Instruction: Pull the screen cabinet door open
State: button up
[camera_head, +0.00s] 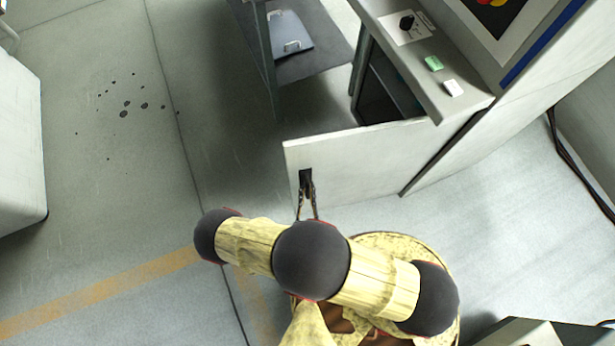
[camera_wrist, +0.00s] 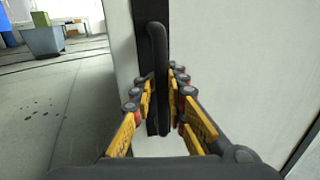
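The screen cabinet door (camera_head: 355,165) is a pale panel standing swung out from the cabinet (camera_head: 465,140), with the dark interior (camera_head: 380,95) showing behind it. Its black handle (camera_head: 306,178) sits near the door's free left edge. In the wrist view the handle (camera_wrist: 157,50) is an upright black bar on the pale door (camera_wrist: 220,60). My gripper (camera_head: 308,195) reaches the handle from the near side. In the wrist view its yellow and black fingers (camera_wrist: 161,82) are closed in on both sides of the bar. The exact contact is partly hidden.
The cabinet's sloped console carries a black knob (camera_head: 406,22), a green button (camera_head: 433,63) and a screen (camera_head: 495,10). A dark shelf (camera_head: 310,50) holds a grey plate behind the door. A white machine (camera_head: 18,150) stands at left. The floor left of the door is clear, with dark spots.

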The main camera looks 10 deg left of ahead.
aim_at(307, 168)
jog(key=o, duration=0.3)
jog(key=shift+o, duration=0.2)
jog(key=shift+r, duration=0.1)
notch_tip(307, 168, up, 10)
jog(key=shift+f, duration=0.1)
dwell(0.5)
jog(key=shift+c, duration=1.1)
